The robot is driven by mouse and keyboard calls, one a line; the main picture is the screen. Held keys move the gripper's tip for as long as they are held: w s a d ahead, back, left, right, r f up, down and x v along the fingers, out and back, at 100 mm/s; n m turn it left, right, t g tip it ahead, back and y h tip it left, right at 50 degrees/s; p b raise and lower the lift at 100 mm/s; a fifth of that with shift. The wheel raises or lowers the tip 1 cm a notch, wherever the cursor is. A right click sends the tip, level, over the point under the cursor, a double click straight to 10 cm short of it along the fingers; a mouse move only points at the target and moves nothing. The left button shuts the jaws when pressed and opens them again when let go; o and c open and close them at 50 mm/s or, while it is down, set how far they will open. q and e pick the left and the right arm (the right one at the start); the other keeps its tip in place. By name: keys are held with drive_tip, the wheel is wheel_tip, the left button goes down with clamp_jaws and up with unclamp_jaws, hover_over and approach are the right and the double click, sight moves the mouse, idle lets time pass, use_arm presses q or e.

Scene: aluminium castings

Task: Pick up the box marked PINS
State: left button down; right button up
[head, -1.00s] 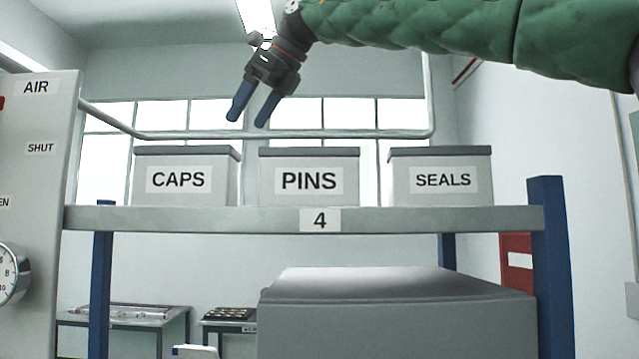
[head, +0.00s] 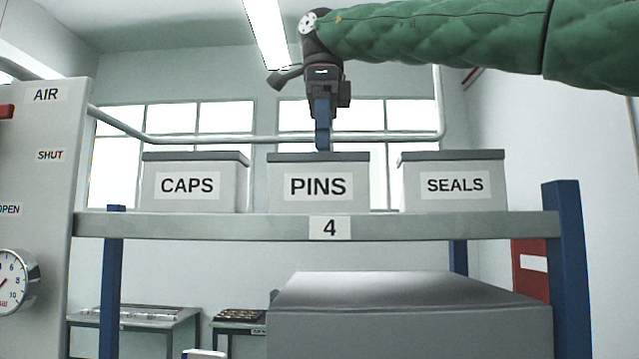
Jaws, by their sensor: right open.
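The box marked PINS (head: 318,201) is pale grey with a darker lid and stands in the middle of the shelf marked 4. My right gripper (head: 322,148) is above it, pointing down, with its blue fingertips at about the height of the lid in the picture. The fingers overlap one behind the other from here, so the gap between them does not show. The jaws are open and empty. I cannot tell whether the fingertips touch the lid or are in front of, over or behind it. My left gripper is not in view.
The CAPS box (head: 196,202) stands to the left and the SEALS box (head: 455,202) to the right, with gaps between. The shelf (head: 200,226) has blue posts. A pipe rail (head: 240,142) runs behind. A grey cabinet (head: 410,330) stands below, and a gauge panel (head: 40,180) at left.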

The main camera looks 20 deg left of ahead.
sight(319, 170)
drive_tip(key=shift+a+f+p, duration=0.1)
drive_tip(key=shift+f+p, duration=0.1)
drive_tip(key=shift+p, duration=0.2)
drive_tip(key=f, duration=0.1)
drive_tip(key=f+p, duration=0.2)
drive_tip(key=shift+w+a, duration=0.1)
drive_tip(key=shift+a, duration=0.15)
drive_tip(key=shift+f, duration=0.7)
drive_tip(key=shift+c, duration=0.2)
drive_tip(key=c, duration=1.3)
drive_tip(key=shift+r, duration=0.1)
